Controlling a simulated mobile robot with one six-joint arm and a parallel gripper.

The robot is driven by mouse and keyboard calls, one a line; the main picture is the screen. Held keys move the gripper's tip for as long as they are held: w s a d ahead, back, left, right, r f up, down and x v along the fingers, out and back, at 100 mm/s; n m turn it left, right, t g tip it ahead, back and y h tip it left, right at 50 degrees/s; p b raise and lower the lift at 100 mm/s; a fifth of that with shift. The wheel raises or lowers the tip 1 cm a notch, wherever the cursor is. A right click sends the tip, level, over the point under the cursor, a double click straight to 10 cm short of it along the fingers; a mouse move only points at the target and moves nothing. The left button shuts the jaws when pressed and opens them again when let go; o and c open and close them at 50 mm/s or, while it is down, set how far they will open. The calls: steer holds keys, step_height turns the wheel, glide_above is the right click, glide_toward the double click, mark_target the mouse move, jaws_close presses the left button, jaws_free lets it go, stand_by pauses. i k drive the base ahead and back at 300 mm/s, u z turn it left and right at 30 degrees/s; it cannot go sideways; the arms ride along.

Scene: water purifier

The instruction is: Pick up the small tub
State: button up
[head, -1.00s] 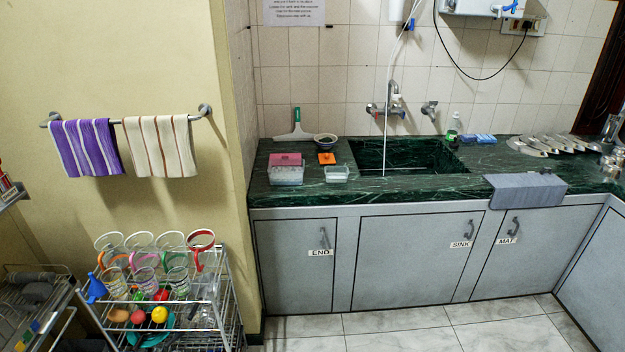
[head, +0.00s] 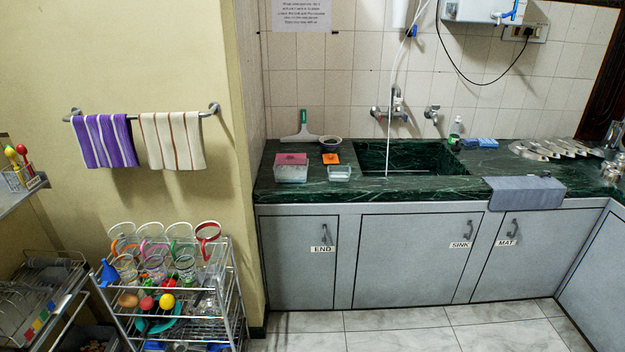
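A small clear tub (head: 340,174) without a visible lid sits on the dark green counter, left of the sink and near the counter's front edge. A larger clear tub (head: 291,175) with a pink lid (head: 291,159) stands just left of it. An orange square piece (head: 331,159) lies just behind the small tub. My gripper is not in view, so its state and its distance from the tub do not show.
The counter (head: 268,191) also holds a squeegee (head: 301,132), a bowl (head: 330,143) and a grey mat (head: 526,193) over its front edge. A wire rack (head: 238,300) with mugs stands at the lower left. The tiled floor (head: 400,330) before the cabinets is clear.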

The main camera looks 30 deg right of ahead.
mark_target(339, 174)
steer(key=u, duration=0.1)
steer(key=i, duration=0.95)
steer(key=u, duration=0.15)
steer(key=k, duration=0.9)
steer(key=z, duration=0.15)
steer(key=i, duration=0.75)
